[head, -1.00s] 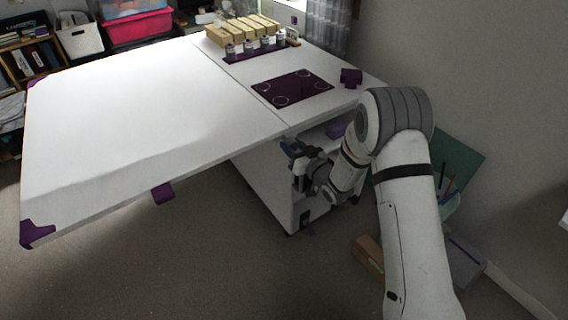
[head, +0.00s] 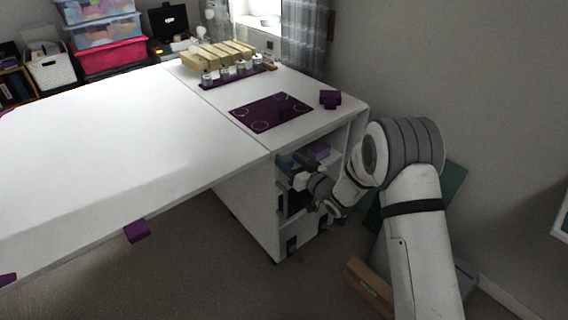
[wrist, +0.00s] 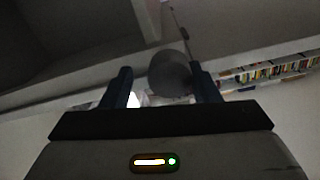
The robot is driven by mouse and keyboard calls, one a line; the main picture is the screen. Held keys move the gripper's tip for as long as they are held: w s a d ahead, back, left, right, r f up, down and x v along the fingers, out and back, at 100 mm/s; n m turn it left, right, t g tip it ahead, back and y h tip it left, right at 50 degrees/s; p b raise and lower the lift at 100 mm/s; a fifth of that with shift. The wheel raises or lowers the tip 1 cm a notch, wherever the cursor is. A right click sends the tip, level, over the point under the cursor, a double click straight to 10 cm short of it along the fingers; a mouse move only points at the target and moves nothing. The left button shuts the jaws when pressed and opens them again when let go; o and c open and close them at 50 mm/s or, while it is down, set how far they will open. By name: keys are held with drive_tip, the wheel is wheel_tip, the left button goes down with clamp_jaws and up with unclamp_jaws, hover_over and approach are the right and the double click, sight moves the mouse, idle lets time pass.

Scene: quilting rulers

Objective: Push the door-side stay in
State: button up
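The white table (head: 100,140) has a long leaf raised level with its cabinet top. A purple tab (head: 137,231) hangs under the leaf's near edge; I cannot tell whether it belongs to the stay. In the wrist view, my gripper's two dark blue fingers (wrist: 161,88) stand apart. A grey round thing (wrist: 170,73) shows between and beyond them; I cannot tell whether it is the stay's end or whether they touch it. No stay is clearly visible in the head view.
A dark purple mat (head: 271,111), several small jars on a purple strip (head: 232,78), and a purple block (head: 330,98) sit on the cabinet top. A cardboard box (head: 368,284) stands on the floor by the wall. Carpet (head: 190,275) is clear before the cabinet.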

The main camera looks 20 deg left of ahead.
drive_tip(key=shift+o, duration=1)
drive_tip(key=shift+s+a, duration=0.1)
drive_tip(key=v, duration=0.7)
drive_tip(key=shift+d, duration=0.4)
drive_tip(key=shift+s, duration=0.1)
